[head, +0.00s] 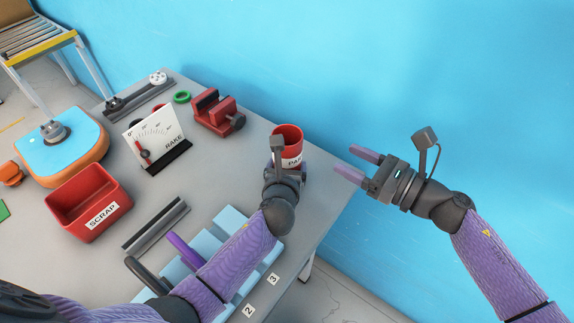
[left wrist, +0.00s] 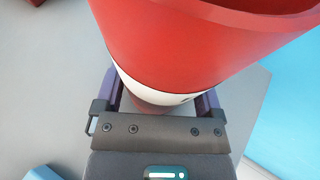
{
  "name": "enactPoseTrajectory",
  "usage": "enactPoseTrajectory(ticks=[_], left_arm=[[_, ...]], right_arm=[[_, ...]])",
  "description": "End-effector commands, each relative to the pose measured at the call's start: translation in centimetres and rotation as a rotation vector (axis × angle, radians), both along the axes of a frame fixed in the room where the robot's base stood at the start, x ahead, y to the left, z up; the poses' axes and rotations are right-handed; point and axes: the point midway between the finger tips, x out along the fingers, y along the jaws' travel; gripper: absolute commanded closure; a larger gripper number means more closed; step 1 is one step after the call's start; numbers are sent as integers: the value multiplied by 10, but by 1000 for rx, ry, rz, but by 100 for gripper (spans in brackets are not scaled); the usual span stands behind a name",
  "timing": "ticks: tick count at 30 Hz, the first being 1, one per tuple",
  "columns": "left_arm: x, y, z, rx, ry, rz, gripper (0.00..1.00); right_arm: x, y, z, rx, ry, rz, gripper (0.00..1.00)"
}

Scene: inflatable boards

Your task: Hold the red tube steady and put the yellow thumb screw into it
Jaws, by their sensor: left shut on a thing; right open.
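The left wrist view shows the red tube (left wrist: 190,50) filling the upper middle, between the two fingers of the left gripper (left wrist: 160,98). My right gripper (head: 357,164) is open and empty, right of the tube and past the table's edge. I see no yellow thumb screw in either view; the tube's inside is mostly hidden.
The grey table (head: 318,190) holds a red scrap bin (head: 88,205), a rake gauge (head: 155,138), a red vise-like block (head: 218,112) and a green ring (head: 182,97). A pale blue numbered rack (head: 232,217) lies under my left arm. The blue wall (head: 400,70) is behind.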

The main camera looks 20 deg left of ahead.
Motion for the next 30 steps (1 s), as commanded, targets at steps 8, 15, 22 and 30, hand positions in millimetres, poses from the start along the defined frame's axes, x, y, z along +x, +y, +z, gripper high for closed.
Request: enactPoseTrajectory(ticks=[8, 15, 22, 30], left_arm=[[0, 0, 0, 0, 0, 0, 0], [-7, -1, 2, 1, -1, 1, 0], [-60, -11, 24, -2, 1, -2, 0], [-106, -19, 44, 1, 1, 0, 0]], right_arm=[[0, 0, 0, 0, 0, -1, 38], [0, 0, 0, 0, -1, -1, 38], [0, 0, 0, 0, -1, -1, 38], [0, 0, 0, 0, -1, -1, 38]])
